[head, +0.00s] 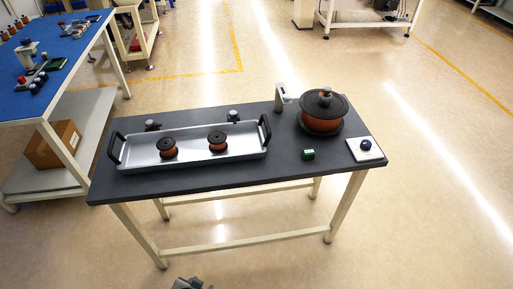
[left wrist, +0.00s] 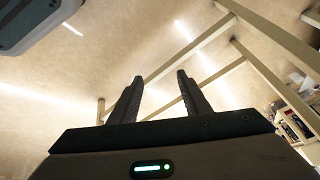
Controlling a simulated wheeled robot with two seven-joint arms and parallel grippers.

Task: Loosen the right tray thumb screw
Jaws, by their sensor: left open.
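A similar left thumb screw (head: 152,125) stands behind the tray's left part. In the left wrist view my left gripper (left wrist: 156,79) is open, with nothing between its fingers. Table legs and floor lie beyond it, and no screw shows there. A small grey part at the bottom edge of the head view is probably mine, low in front of the table and well apart from the screws. My right gripper is not in view.
Two orange-black spools (head: 168,148) (head: 217,141) sit in the tray, which has black end handles. To the right are a round black-and-orange bowl feeder (head: 322,121), a green block (head: 308,154) and a white plate with a dark blue knob (head: 366,146). A blue-topped bench (head: 60,48) stands left.

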